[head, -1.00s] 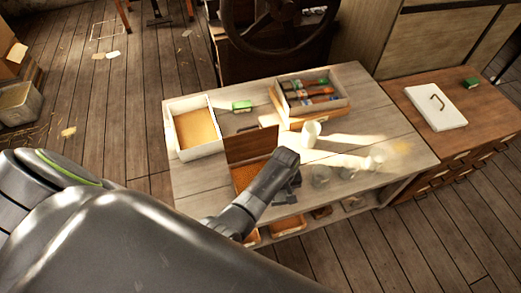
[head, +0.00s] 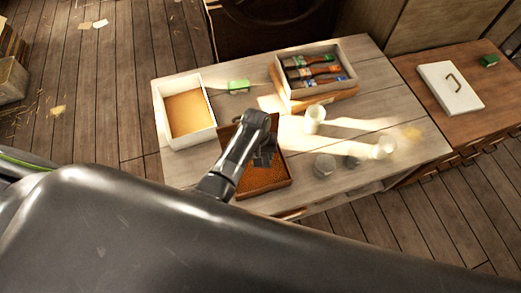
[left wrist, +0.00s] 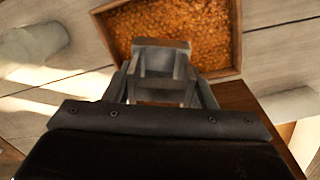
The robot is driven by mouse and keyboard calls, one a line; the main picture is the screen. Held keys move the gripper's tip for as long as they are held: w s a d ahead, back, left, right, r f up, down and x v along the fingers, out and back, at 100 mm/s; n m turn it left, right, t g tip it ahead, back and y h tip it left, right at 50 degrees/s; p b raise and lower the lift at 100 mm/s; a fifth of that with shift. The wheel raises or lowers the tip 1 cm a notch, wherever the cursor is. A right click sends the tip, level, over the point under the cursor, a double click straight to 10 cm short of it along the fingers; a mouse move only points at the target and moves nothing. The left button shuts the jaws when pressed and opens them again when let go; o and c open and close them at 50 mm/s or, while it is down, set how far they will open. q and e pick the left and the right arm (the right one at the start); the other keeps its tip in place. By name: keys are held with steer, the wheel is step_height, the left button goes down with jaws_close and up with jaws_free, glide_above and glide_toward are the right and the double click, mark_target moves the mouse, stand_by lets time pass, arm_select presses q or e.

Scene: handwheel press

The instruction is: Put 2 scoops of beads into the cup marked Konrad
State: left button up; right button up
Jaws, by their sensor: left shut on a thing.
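A shallow wooden tray of orange-brown beads (head: 262,184) lies on the workbench; it also fills the top of the left wrist view (left wrist: 236,45). My left gripper (head: 264,152) is over the tray, shut on a small grey-brown thing (left wrist: 160,68), possibly a scoop; its shape is mostly hidden by the fingers. Whether it touches the beads I cannot tell. A white cup (head: 314,119) stands right of the tray, and another pale cup (head: 382,148) stands farther right. No name is legible on either cup. My right gripper is out of view.
A white box (head: 158,103) is left of the tray, a green block (head: 238,86) behind. A side cabinet (head: 437,108) adjoins on the right.

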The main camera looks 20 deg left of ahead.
arm_select(q)
steer(key=shift+s+a+f+t+h+b, duration=0.1)
steer(key=shift+a+f+h+b, duration=0.3)
steer(key=shift+f+b, duration=0.55)
steer(key=shift+s+a+f+t+h+b, duration=0.1)
steer(key=shift+s+a+f+h+b, duration=0.1)
steer(key=shift+f+h+b, duration=0.75)
steer(key=shift+s+a+f+t+h+b, duration=0.25)
steer(key=shift+f+b, duration=0.4)
steer(key=shift+b, duration=0.65)
steer(key=shift+w+a+f, duration=0.1)
steer(key=shift+a+f, duration=0.2)
steer(key=shift+f, duration=0.25)
steer(key=shift+a+f, duration=0.25)
steer(key=shift+f, duration=0.3)
steer(key=shift+f+b, duration=0.15)
steer(key=shift+b, duration=0.15)
steer(key=shift+w, duration=0.1)
